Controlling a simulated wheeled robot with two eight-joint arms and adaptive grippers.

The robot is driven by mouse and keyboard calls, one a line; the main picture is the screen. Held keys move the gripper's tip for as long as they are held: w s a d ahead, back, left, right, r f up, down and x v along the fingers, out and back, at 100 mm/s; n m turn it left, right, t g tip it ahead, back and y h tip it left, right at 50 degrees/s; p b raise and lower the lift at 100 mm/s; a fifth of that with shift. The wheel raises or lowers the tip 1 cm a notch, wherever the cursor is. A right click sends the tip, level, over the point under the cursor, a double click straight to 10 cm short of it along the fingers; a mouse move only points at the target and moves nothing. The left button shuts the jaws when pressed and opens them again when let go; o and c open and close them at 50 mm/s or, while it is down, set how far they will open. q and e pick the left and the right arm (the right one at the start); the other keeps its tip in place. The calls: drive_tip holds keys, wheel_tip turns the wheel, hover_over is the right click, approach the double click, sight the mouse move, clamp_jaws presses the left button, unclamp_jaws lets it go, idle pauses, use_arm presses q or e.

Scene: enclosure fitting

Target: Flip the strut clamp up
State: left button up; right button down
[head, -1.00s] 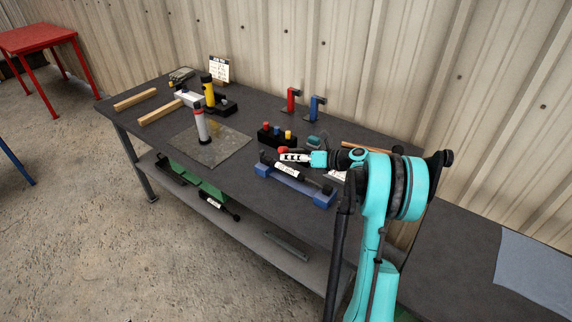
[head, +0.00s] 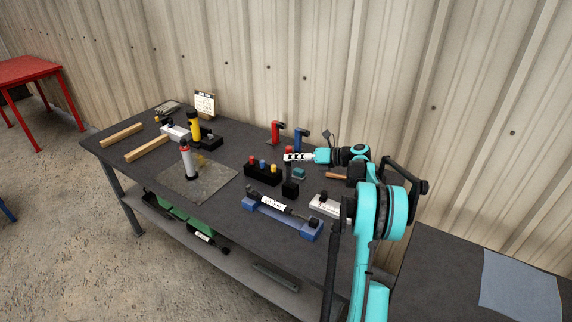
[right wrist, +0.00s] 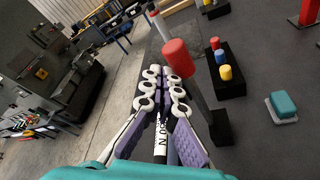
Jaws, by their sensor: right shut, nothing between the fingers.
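The strut clamp is a black block (head: 290,188) with a black lever that ends in a red knob (head: 289,149); the lever stands roughly upright. It also shows in the right wrist view, with its red knob (right wrist: 178,58) close beside my fingertips. The strut (head: 273,203), black with a white label, lies in a blue cradle (head: 262,219) in front of the clamp. My right gripper (head: 287,157) is shut and empty, at the lever just below the knob; I cannot tell whether it touches. The fingers (right wrist: 160,73) show in the right wrist view. My left gripper is not in view.
A black holder with coloured pegs (head: 262,175) stands left of the clamp. A teal-topped block (head: 299,173) and red (head: 277,131) and blue (head: 300,138) stands are behind. A white box (head: 325,205) is at the right. A mat (head: 170,181) lies further left.

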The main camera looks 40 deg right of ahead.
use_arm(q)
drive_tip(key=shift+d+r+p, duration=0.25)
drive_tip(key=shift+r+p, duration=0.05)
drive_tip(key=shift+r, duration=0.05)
use_arm(e)
drive_tip(key=d, duration=0.2)
drive_tip(key=w+d, duration=0.1)
drive_tip(key=shift+w+d+r, duration=0.15)
drive_tip(key=shift+w+d, duration=0.05)
drive_tip(key=shift+d, duration=0.2)
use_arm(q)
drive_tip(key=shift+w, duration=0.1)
use_arm(e)
drive_tip(key=shift+d+r, duration=0.1)
drive_tip(key=shift+d, duration=0.1)
